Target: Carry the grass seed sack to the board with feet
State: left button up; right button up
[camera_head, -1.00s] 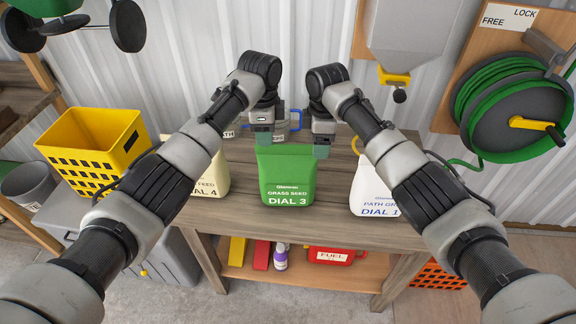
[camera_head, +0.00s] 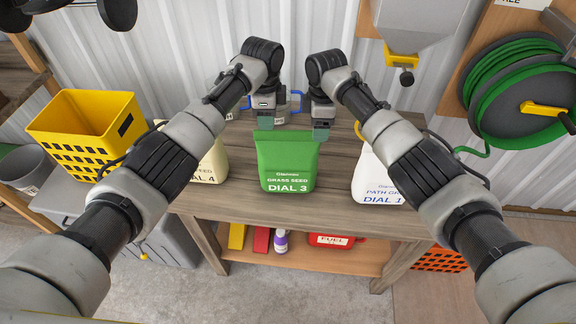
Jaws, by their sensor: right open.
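The grass seed sack (camera_head: 287,165) is green with white lettering, "GRASS SEED DIAL 3". It stands upright on the wooden bench (camera_head: 250,204), between two pale containers. My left gripper (camera_head: 267,124) is at the sack's top left corner, and I cannot see whether its jaws are apart. My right gripper (camera_head: 321,132) is open at the top right corner. Whether either touches the sack is not clear. I cannot make out a board with feet in this view.
A cream "DIAL 4" container (camera_head: 208,165) stands left of the sack and a white "DIAL 1" container (camera_head: 370,183) right of it. A yellow crate (camera_head: 75,120) is at left. A hopper (camera_head: 420,25) and a green hose reel (camera_head: 510,100) hang at the back right.

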aim_at(268, 133)
pick_arm(q)
notch_tip(268, 133, down, 6)
jog(key=shift+f, duration=0.1)
pick_arm(e)
notch_tip(268, 133, down, 6)
jog(key=shift+f, duration=0.1)
pick_arm(q)
jog(key=shift+s, duration=0.1)
jog(key=c, duration=0.6)
pick_arm(e)
jog(key=c, duration=0.6)
pick_arm(q)
grip_shut()
pick_arm(e)
grip_shut()
